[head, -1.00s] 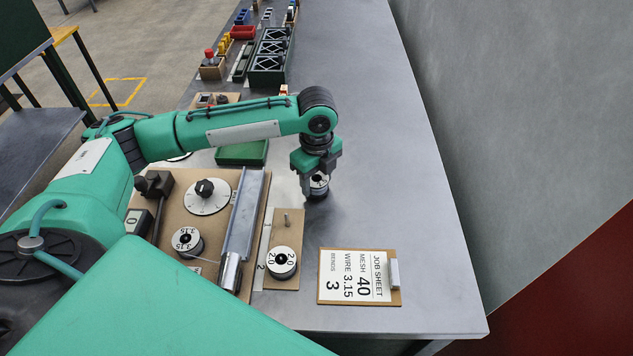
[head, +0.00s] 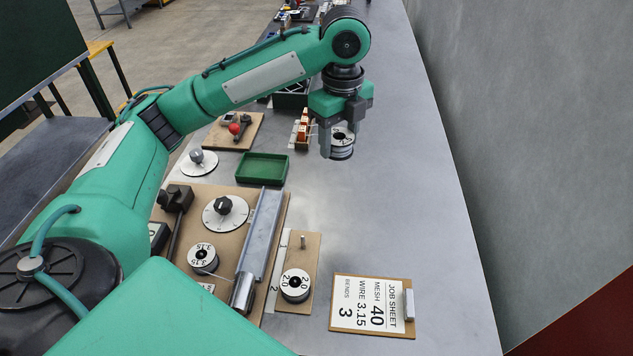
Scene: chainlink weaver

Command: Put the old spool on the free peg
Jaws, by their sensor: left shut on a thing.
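My left gripper (head: 338,140) is shut on a spool (head: 342,150) with a white, marked top and a dark rim. It holds the spool in the air above the grey bench, beyond the peg board. The peg board (head: 312,262) is a narrow brown board. Its bare peg (head: 303,241) stands upright at the far end. A spool marked 2.0 (head: 295,285) sits at its near end. Another spool marked 3.15 (head: 203,257) sits on the larger brown board to the left. My right gripper is not in view.
A job sheet clipboard (head: 371,305) lies right of the peg board. A metal channel (head: 262,235) and a dial (head: 225,212) are on the larger board (head: 240,190). A green tray (head: 262,168) lies farther back. The bench's right side is clear (head: 410,210).

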